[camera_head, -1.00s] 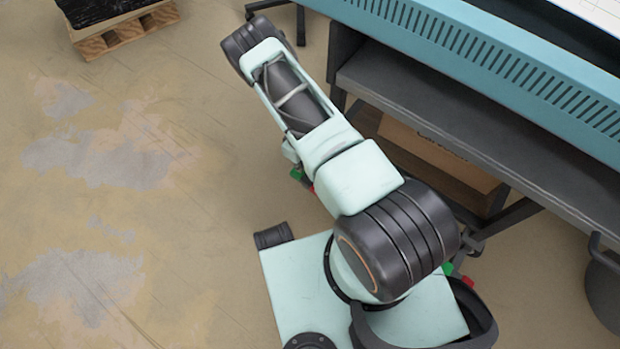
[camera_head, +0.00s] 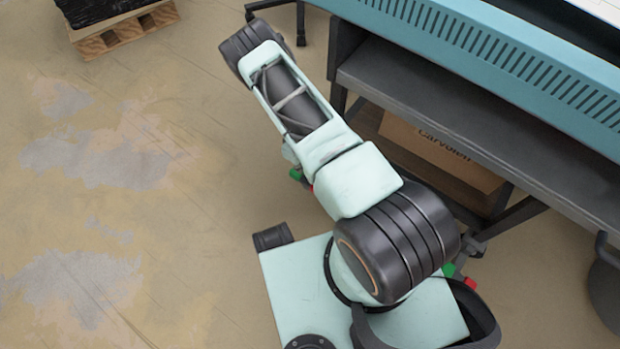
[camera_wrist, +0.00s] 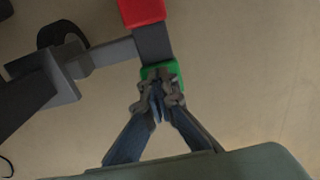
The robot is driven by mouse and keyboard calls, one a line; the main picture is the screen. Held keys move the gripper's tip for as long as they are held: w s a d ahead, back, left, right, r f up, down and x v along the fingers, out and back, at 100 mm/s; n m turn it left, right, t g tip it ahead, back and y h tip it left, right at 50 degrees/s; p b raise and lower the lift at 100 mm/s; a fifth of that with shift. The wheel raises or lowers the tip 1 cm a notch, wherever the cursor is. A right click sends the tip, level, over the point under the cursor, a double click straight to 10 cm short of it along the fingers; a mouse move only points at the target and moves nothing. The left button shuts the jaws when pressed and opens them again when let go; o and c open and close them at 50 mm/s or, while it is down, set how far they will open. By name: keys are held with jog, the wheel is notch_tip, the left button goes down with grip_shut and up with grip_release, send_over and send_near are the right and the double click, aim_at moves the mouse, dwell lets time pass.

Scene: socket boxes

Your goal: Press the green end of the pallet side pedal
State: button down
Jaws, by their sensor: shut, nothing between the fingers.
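The pedal shows in the wrist view as a dark bar with a green end (camera_wrist: 161,71) and a red end (camera_wrist: 141,12). My gripper (camera_wrist: 159,88) is shut and empty, its fingertips at the near edge of the green end and overlapping it in the picture. I cannot tell whether they touch it. In the head view a green end (camera_head: 296,174) and a bit of red (camera_head: 312,187) peek out beside my arm, on the side nearer the pallet (camera_head: 125,32). My arm hides the rest of that pedal and my gripper there.
Another green piece (camera_head: 449,270) and red piece (camera_head: 470,284) show beside my base. A teal-and-grey workbench (camera_head: 470,115) stands at the right, with a cardboard box (camera_head: 445,150) beneath it. Floor (camera_head: 190,230) at the left is clear.

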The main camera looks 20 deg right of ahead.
jog(key=shift+s+f, duration=0.15)
jog(key=shift+f, duration=0.2)
jog(key=shift+r, duration=0.1)
jog(key=shift+r+p, duration=2.25)
jog(key=shift+r, duration=1.25)
